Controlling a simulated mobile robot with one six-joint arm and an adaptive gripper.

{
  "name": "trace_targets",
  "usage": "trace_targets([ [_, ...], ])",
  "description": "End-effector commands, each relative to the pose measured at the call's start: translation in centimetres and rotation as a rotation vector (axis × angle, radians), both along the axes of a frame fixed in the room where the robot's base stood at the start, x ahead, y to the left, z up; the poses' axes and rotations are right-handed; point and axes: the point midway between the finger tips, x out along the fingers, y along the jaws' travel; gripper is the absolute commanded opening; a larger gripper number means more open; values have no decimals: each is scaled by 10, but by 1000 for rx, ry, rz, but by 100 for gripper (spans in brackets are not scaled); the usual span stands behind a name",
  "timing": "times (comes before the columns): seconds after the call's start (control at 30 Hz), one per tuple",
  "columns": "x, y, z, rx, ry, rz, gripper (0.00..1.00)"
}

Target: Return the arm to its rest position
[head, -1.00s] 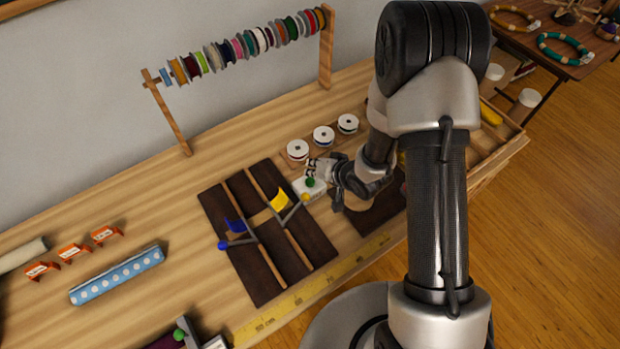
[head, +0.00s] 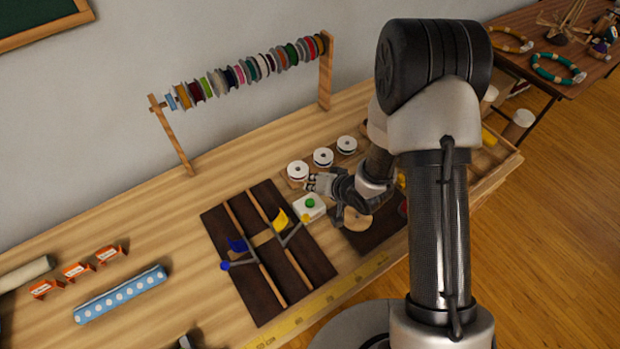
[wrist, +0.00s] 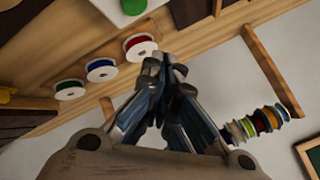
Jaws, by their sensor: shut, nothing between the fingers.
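My gripper (head: 318,184) is shut and empty. In the head view it is above the bench, near the white spools and the white box with a green button (head: 309,207). In the wrist view my gripper (wrist: 168,68) has its fingers together at the centre, with white-rimmed spools of red (wrist: 139,48), blue (wrist: 101,69) and green (wrist: 69,90) thread to its left. My arm rises on the right of the head view and hides part of the bench behind it.
A wooden rack of colourful spools (head: 327,85) stands at the back.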

Motion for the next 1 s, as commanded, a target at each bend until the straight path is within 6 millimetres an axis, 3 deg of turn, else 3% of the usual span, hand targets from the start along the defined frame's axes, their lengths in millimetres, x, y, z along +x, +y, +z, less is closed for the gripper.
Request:
trace_targets([
  [0.23,1,-1,2,-4,-2,0,0],
  [0.33,6,-8,13,-40,-17,-7,0],
  [0.47,17,-34,49,-154,-47,-29,0],
  [0.6,15,-72,103,-309,-58,-68,0],
  [0.77,-12,-110,160,-446,-34,-113,0],
  [1.0,-91,-145,226,-554,45,-146,0],
])
